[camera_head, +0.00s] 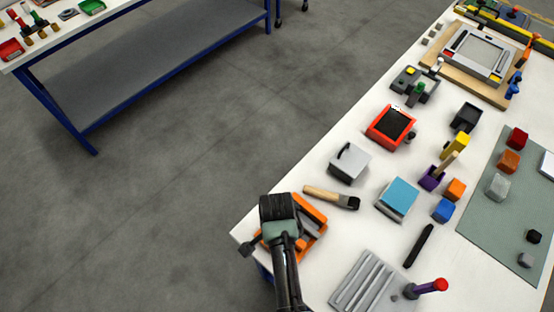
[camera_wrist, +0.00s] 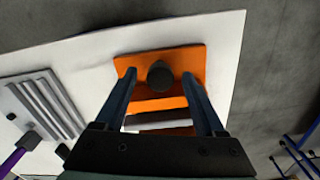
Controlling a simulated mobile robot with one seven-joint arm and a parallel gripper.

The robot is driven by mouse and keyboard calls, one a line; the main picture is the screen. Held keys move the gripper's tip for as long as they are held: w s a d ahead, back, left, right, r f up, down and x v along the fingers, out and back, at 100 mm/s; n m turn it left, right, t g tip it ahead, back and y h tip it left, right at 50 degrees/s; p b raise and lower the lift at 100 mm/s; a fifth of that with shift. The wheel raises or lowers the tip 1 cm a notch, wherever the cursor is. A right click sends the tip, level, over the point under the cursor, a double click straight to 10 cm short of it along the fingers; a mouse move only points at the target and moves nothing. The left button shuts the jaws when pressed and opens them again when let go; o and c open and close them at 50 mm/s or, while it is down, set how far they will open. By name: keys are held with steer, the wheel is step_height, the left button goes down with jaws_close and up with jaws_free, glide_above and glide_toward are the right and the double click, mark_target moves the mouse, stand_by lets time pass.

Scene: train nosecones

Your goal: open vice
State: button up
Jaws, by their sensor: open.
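The orange vice (camera_head: 313,214) sits at the near left corner of the white table, partly hidden under my arm. In the wrist view the orange vice (camera_wrist: 195,60) lies below my gripper, with a dark round knob (camera_wrist: 160,74) on its far side and pale and dark bars across its middle. My gripper (camera_wrist: 159,80) is open and empty. Its two fingers appear on either side of the knob, apart from it in the picture; the height gap cannot be told. In the head view my gripper (camera_head: 278,208) is over the vice, its fingertips hidden.
A wooden-handled brush (camera_head: 332,197) lies just beyond the vice. A grey ribbed block (camera_head: 368,283) and a red-tipped purple tool (camera_head: 427,287) are to the right. A grey box (camera_head: 349,163) and blue-topped block (camera_head: 398,197) stand farther back. Open floor borders the table's left edge.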

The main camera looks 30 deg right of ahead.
jaws_close()
stand_by(0.4)
steer(key=shift+n, duration=0.5)
steer(key=n+p, duration=0.2)
steer(key=n, duration=0.2)
steer(key=shift+r+n, duration=0.1)
steer(key=shift+n, duration=0.3)
steer(key=shift+n+p, duration=0.55)
steer(key=shift+n, duration=2.35)
steer(key=shift+w, duration=0.2)
